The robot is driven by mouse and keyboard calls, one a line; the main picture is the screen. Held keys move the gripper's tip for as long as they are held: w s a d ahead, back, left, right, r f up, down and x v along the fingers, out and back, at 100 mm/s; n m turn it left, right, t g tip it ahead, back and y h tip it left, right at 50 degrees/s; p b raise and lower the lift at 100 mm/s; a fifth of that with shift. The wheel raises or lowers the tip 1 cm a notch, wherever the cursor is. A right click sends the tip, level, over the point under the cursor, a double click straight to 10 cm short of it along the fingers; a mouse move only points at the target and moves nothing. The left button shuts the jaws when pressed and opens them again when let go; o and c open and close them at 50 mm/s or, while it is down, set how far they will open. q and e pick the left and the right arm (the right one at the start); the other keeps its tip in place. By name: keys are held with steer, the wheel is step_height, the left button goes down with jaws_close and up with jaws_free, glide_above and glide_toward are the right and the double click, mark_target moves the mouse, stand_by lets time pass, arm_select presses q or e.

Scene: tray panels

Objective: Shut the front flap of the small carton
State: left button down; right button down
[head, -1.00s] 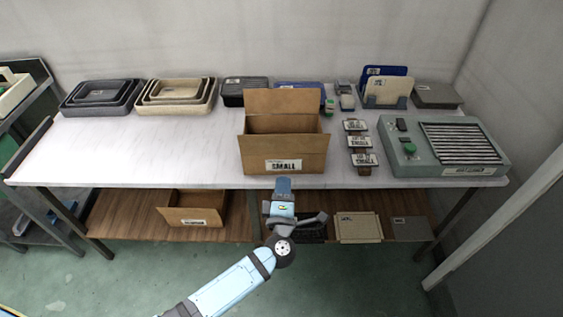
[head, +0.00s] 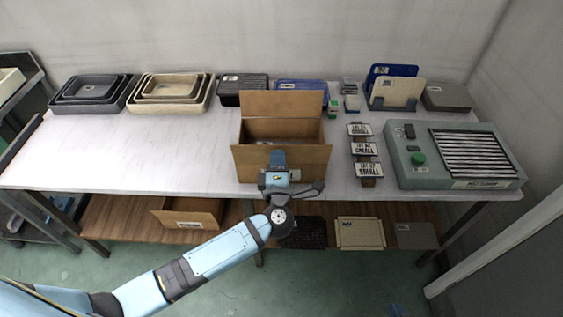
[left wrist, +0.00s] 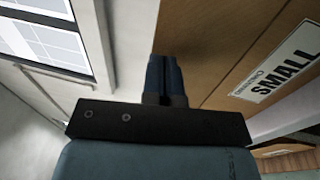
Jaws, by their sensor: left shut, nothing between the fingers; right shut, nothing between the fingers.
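The small carton (head: 245,165) is a brown box near the table's front edge. Its back flap (head: 283,103) stands up and its top is open. The front flap (head: 310,152) leans outward at the front, above the SMALL label; the label (left wrist: 284,64) shows in the left wrist view. My left gripper (head: 278,156) is shut and empty, in front of the carton's front face and covering part of it. In the left wrist view its fingertips (left wrist: 163,60) are together beside the brown cardboard; I cannot tell whether they touch it. My right gripper is not in view.
Label plates (head: 364,149) stand right of the carton, then a grey-green machine (head: 405,171). Nested trays (head: 128,98) and bins line the back. The table (head: 150,155) left of the carton is clear. Another open carton (head: 190,221) sits on the lower shelf.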

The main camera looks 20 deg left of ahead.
arm_select(q)
steer(key=shift+w+a+r, duration=0.1)
steer(key=shift+w+a, duration=0.05)
steer(key=shift+w, duration=0.4)
arm_select(e)
steer(key=shift+w, duration=0.3)
arm_select(q)
steer(key=shift+s+r, duration=0.1)
steer(key=shift+s, duration=0.05)
arm_select(e)
steer(key=shift+s, duration=0.15)
